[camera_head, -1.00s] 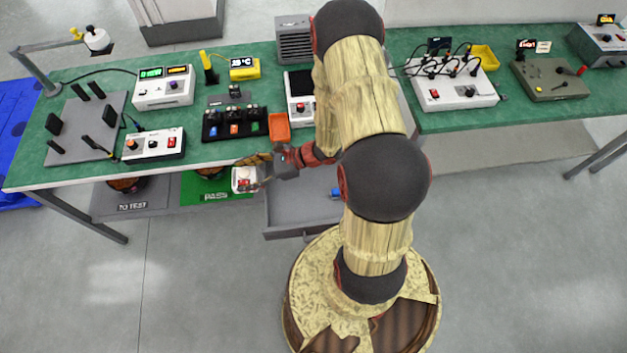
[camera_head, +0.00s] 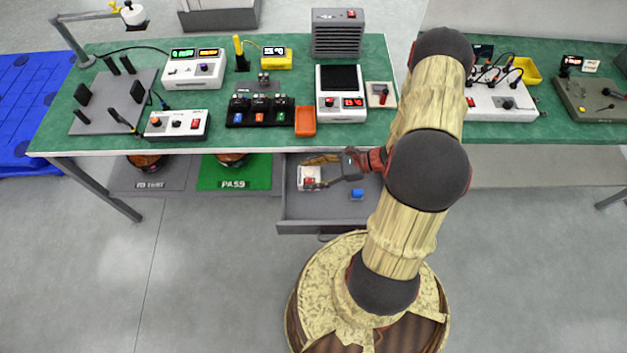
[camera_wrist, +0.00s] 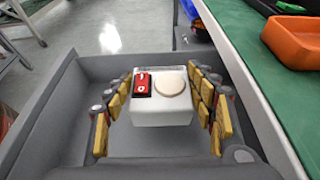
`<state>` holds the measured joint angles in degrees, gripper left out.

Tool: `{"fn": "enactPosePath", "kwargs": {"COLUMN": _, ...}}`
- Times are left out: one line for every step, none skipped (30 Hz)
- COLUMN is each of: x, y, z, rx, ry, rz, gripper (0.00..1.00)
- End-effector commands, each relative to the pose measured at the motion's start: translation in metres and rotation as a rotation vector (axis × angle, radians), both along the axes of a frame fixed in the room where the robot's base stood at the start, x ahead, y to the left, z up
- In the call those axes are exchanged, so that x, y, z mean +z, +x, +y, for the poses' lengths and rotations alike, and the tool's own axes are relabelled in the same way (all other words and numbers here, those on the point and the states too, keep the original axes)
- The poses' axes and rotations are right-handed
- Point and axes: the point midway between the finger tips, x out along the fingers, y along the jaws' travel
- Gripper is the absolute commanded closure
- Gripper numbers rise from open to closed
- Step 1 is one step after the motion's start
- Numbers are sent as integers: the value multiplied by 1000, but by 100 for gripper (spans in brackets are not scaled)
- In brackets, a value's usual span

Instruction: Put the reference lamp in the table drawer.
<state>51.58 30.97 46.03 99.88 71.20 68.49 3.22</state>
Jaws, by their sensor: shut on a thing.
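The reference lamp (camera_head: 306,174) is a small white box with a red switch and a round cream top. It also shows in the wrist view (camera_wrist: 162,112), upright between my fingers. My gripper (camera_head: 318,172) is shut on it, with fingers along both sides in the wrist view (camera_wrist: 165,92). The table drawer (camera_head: 320,226) is pulled open below the table top. The lamp is over or inside the drawer's left part; I cannot tell whether it touches the floor. A wall of the drawer also shows in the wrist view (camera_wrist: 50,110).
A small blue object (camera_head: 357,194) lies in the drawer, right of the lamp. The green table top (camera_head: 350,137) overhangs the drawer's back. An orange tray (camera_head: 305,121) stands near the table's front edge. A green PASS mat (camera_head: 262,176) lies left of the drawer.

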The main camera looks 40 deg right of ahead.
Motion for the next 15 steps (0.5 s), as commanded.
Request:
{"fn": "enactPosePath", "kwargs": {"x": -2, "y": 0, "z": -2, "rx": -1, "ry": 0, "rz": 0, "gripper": 74}}
{"fn": "enactPosePath", "kwargs": {"x": -4, "y": -1, "z": -4, "rx": -2, "ry": 0, "rz": -1, "gripper": 74}}
{"fn": "enactPosePath", "kwargs": {"x": -8, "y": -2, "z": -6, "rx": -2, "ry": 0, "rz": -1, "gripper": 74}}
{"fn": "enactPosePath", "kwargs": {"x": -11, "y": -3, "z": -9, "rx": -2, "ry": 0, "rz": -1, "gripper": 74}}
{"fn": "enactPosePath", "kwargs": {"x": -17, "y": -4, "z": -8, "rx": 0, "ry": 1, "rz": 0, "gripper": 74}}
{"fn": "enactPosePath", "kwargs": {"x": -24, "y": -4, "z": -7, "rx": 0, "ry": 2, "rz": 1, "gripper": 74}}
{"fn": "enactPosePath", "kwargs": {"x": -29, "y": -3, "z": -7, "rx": 0, "ry": 2, "rz": 1, "gripper": 74}}
{"fn": "enactPosePath", "kwargs": {"x": -33, "y": -3, "z": -7, "rx": -1, "ry": 1, "rz": 2, "gripper": 74}}
{"fn": "enactPosePath", "kwargs": {"x": -38, "y": -3, "z": -7, "rx": -1, "ry": 1, "rz": 2, "gripper": 74}}
{"fn": "enactPosePath", "kwargs": {"x": -40, "y": -3, "z": -7, "rx": -1, "ry": 1, "rz": 2, "gripper": 74}}
{"fn": "enactPosePath", "kwargs": {"x": -41, "y": -3, "z": -7, "rx": 0, "ry": 1, "rz": 1, "gripper": 74}}
{"fn": "enactPosePath", "kwargs": {"x": -41, "y": -3, "z": -8, "rx": -1, "ry": 0, "rz": 0, "gripper": 74}}
{"fn": "enactPosePath", "kwargs": {"x": -40, "y": -3, "z": -8, "rx": -1, "ry": 0, "rz": 0, "gripper": 74}}
{"fn": "enactPosePath", "kwargs": {"x": -39, "y": -3, "z": -8, "rx": -1, "ry": 0, "rz": 0, "gripper": 74}}
{"fn": "enactPosePath", "kwargs": {"x": -39, "y": -3, "z": -8, "rx": -1, "ry": 0, "rz": 0, "gripper": 74}}
